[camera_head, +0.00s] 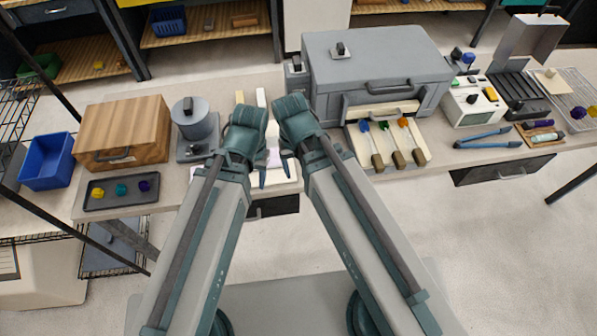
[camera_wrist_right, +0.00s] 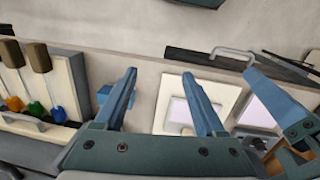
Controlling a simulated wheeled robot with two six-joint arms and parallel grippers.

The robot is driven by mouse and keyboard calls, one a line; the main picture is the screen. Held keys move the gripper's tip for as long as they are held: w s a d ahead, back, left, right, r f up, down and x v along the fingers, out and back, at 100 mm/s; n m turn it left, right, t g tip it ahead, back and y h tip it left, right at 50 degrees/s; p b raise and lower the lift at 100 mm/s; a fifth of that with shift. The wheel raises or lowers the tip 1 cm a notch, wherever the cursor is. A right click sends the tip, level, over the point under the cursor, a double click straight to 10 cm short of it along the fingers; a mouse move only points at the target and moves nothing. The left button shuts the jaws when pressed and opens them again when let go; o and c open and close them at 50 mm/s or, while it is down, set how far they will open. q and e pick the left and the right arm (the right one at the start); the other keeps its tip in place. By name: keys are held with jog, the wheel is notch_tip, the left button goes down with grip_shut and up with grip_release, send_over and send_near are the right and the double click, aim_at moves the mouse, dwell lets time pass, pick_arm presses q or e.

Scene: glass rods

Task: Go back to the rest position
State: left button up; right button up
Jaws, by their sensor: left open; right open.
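My left gripper (camera_head: 255,182) is open and empty over the bench's front edge, left of centre in the head view. My right gripper (camera_head: 292,170) is open and empty close beside it; its fingers show in the right wrist view (camera_wrist_right: 165,100). A finger of my left gripper (camera_wrist_right: 272,100) shows at the right there. Glass rods with blue, green and orange ends and brown handles lie on a cream holder (camera_head: 418,157), right of my grippers. They also show at the left of the right wrist view (camera_wrist_right: 45,80). My arms hide part of the bench.
A grey box oven (camera_head: 375,55) stands behind the holder. A wooden box (camera_head: 124,125), dark tray (camera_head: 121,192) and grey cylinder device (camera_head: 192,118) stand at left. A white device (camera_head: 470,100) and blue tongs (camera_head: 482,139) are at right. The floor in front is clear.

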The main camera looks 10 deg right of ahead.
jog(key=s+n, duration=0.2)
jog(key=shift+a+n, duration=0.4)
jog(key=shift+w+f+b, duration=0.1)
jog(key=shift+f+b, duration=0.55)
jog(key=shift+b, duration=0.05)
